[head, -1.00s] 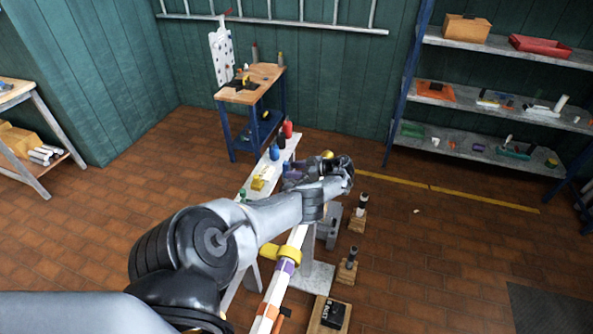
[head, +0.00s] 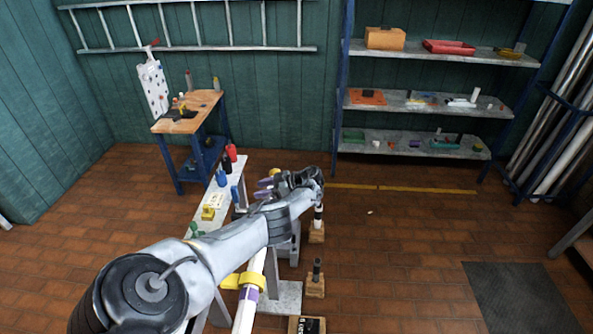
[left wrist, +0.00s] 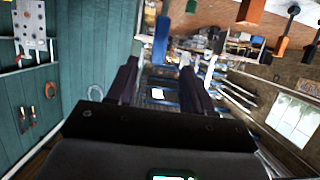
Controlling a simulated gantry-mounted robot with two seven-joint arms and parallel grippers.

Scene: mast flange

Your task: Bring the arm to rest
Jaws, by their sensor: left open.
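My left arm comes in from the lower left in the head view. Its gripper (head: 267,187) is at mid-picture, with purple-tipped fingers pointing left beside the white bench. In the left wrist view its two dark fingers (left wrist: 158,82) stand apart, and nothing is between them. A white mast (head: 246,310) with a yellow collar (head: 243,281) and a purple band runs below the forearm, which hides part of it. My right gripper is not in view.
The narrow white bench (head: 228,197) holds bottles and small parts. Wooden blocks with dark upright tools (head: 316,283) stand on the floor at right. A wood-topped workbench (head: 188,112) and shelves (head: 430,100) stand behind. The brick floor at right is mostly clear.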

